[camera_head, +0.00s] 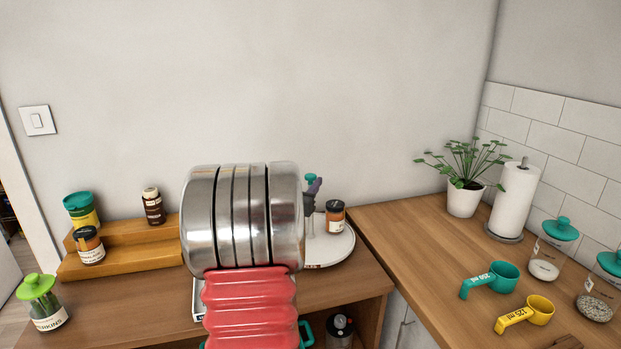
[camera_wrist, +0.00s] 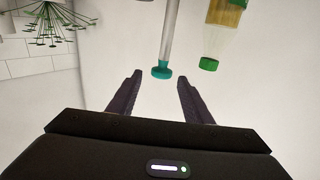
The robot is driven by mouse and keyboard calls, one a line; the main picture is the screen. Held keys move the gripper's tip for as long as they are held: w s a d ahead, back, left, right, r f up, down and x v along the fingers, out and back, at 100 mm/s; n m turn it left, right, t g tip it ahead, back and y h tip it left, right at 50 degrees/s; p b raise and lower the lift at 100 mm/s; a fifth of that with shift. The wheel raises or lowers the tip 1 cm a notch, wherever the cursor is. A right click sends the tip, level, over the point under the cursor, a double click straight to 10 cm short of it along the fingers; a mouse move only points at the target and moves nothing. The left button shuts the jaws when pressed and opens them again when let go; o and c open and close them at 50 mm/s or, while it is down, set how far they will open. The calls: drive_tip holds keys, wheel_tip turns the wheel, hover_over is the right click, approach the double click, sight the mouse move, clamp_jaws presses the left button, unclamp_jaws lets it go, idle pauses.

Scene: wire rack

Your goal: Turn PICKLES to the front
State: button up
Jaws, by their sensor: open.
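A white round turntable (camera_head: 340,250) stands at the right end of the wooden shelf unit, partly hidden behind my arm. A post with a teal knob (camera_wrist: 162,72) lies ahead of and between my fingertips in the wrist view; the knob also shows beside my gripper (camera_head: 315,188) in the head view. My gripper (camera_wrist: 160,79) is open and empty. A green-lidded jar with yellowish contents (camera_wrist: 225,14) appears beside the post. No label reading PICKLES is legible; labels behind my arm are hidden.
A stepped wooden riser (camera_head: 125,262) at left holds several jars. A green-lidded jar (camera_head: 43,303) with a label ending "RKINS" stands at its front left. The right counter (camera_head: 420,235) bears a plant (camera_head: 463,197), paper towels (camera_head: 516,195) and measuring cups (camera_head: 490,279).

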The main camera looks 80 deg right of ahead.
sight(310, 179)
drive_tip(key=shift+s+d, duration=0.15)
drive_tip(key=shift+d, duration=1.1)
drive_tip(key=shift+s+d, duration=0.1)
drive_tip(key=shift+d, duration=1.15)
clamp_jaws()
